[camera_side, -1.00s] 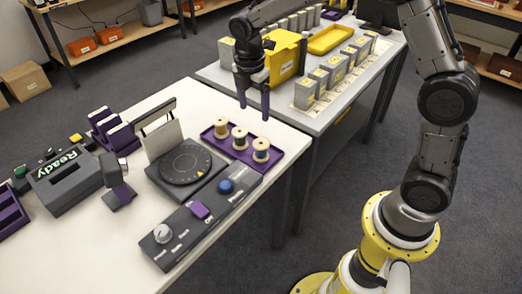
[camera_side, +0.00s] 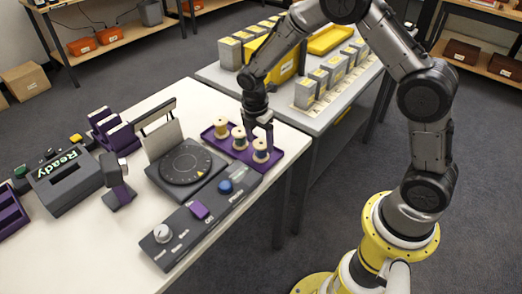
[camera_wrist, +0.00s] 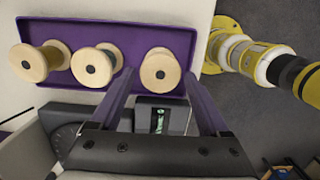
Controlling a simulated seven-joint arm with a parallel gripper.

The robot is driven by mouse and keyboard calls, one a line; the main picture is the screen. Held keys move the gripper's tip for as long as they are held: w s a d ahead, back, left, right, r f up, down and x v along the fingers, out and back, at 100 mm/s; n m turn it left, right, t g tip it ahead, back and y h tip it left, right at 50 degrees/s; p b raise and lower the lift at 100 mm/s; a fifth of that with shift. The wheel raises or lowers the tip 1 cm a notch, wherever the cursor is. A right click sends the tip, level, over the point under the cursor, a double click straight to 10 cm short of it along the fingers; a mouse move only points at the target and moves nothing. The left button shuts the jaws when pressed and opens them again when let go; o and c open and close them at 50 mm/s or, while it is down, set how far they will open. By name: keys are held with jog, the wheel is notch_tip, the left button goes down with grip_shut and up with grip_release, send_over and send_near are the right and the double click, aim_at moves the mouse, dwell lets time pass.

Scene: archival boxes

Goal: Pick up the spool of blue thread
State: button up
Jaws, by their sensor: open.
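Three thread spools with pale wooden ends stand upright in a row on a shallow purple tray (camera_side: 236,155). The right spool (camera_side: 261,151) has dark, bluish-grey-looking thread, though its colour is hard to tell. The middle spool (camera_side: 239,138) and left spool (camera_side: 221,128) stand beside it; the left one's thread looks brownish. My gripper (camera_side: 259,138) points down at the right spool, open. In the wrist view the fingers of my gripper (camera_wrist: 159,76) lie on either side of the right spool (camera_wrist: 160,68), whose top hides most of its thread. Contact cannot be told.
A grey control panel (camera_side: 199,215) with knobs lies in front of the tray. A round dial device (camera_side: 185,163) stands left of it. The table edge is close on the right; a second table with grey boxes (camera_side: 305,94) and a yellow bin stands behind.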

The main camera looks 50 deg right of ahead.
jog(key=shift+d+f, duration=0.2)
jog(key=shift+f, duration=1.1)
jog(key=c, duration=1.1)
jog(key=shift+r, duration=0.15)
